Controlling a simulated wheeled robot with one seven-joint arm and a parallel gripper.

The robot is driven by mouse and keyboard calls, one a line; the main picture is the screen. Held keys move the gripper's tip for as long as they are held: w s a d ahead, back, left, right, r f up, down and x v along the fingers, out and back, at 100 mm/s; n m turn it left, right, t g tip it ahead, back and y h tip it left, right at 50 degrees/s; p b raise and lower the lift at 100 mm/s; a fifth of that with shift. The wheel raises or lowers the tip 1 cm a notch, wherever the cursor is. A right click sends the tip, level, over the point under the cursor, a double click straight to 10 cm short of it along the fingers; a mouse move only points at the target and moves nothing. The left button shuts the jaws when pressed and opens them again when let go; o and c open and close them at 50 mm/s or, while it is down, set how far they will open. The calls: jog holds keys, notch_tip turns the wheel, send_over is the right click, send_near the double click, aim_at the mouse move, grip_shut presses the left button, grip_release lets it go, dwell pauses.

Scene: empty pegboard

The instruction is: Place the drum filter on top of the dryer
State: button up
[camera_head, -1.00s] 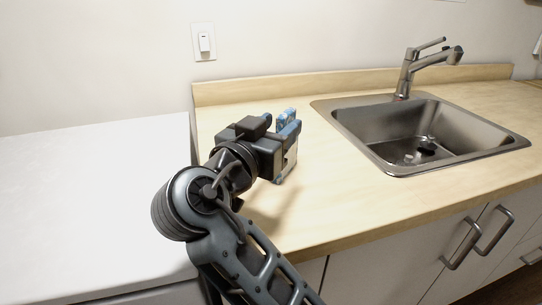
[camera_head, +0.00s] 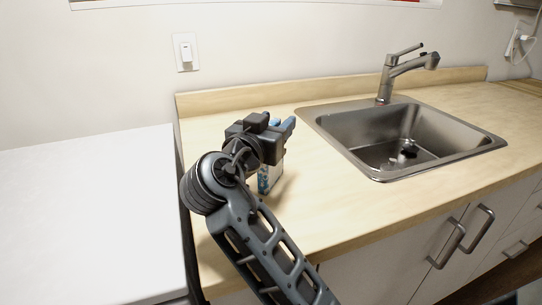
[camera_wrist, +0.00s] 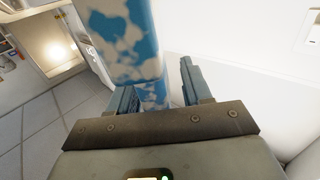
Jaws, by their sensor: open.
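A blue-and-white blotchy piece, seemingly the drum filter (camera_head: 270,178), shows just below my gripper (camera_head: 282,132) over the wooden counter. In the wrist view the piece (camera_wrist: 125,40) stands large in front of my gripper (camera_wrist: 158,95), and part of it shows between the two fingers. The fingers are apart, and I cannot tell whether either touches it. My wrist hides much of the piece in the head view. A white flat-topped appliance, seemingly the dryer (camera_head: 90,215), stands left of my gripper, and its visible top is bare.
The wooden counter (camera_head: 330,205) lies under and right of my gripper, with a low backsplash behind. A steel sink (camera_head: 400,140) with a faucet (camera_head: 390,75) is set in it to the right. A dark gap separates the counter from the white appliance.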

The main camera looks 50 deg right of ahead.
jog(key=shift+c, duration=0.5)
grip_shut()
